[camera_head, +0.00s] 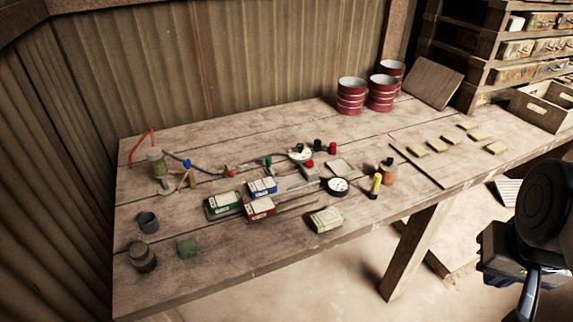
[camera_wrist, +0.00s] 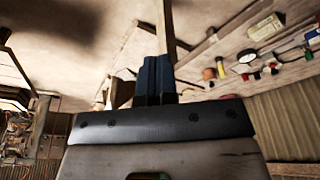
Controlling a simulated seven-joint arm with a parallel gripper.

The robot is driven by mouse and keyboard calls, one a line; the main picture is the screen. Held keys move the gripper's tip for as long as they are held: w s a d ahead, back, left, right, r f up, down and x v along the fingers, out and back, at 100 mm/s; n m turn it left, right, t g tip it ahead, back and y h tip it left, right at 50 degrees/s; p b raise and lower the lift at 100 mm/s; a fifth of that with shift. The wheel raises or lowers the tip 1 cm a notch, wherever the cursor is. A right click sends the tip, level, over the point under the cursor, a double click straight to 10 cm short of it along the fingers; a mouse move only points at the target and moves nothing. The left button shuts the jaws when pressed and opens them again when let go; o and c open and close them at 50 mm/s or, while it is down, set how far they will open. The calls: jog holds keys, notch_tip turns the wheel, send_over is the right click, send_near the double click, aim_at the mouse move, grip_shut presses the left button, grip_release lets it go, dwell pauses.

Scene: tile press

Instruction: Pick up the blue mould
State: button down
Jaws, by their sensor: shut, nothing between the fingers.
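The blue mould seems to be the small blue-sided block with a pale top (camera_head: 262,187) on the bench in the head view. The fingertips cannot be made out in the head view, where part of my arm (camera_head: 528,240) stands at the right, far from the blue mould.
A cream block (camera_head: 325,219) lies near the bench's front edge. A round gauge (camera_head: 338,187), bottles (camera_head: 388,172) and hoses lie around the blocks. Red-banded tins (camera_head: 351,96) stand at the back. Several tan tiles (camera_head: 439,144) lie at right.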

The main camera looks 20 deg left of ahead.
jog(key=shift+c, duration=1.2)
grip_release()
jog(key=w+a+r+n, duration=0.1)
jog(key=w+a+n, duration=0.8)
jog(key=w, duration=0.5)
jog(key=n+g, duration=0.3)
jog(key=n, duration=1.5)
send_over(262, 185)
jog(key=f, duration=1.7)
jog(key=shift+w+d+f, duration=0.15)
jog(key=shift+d+f, duration=0.1)
jog(key=shift+d, duration=0.15)
jog(key=shift+a+f, duration=0.25)
jog(key=shift+a, duration=0.2)
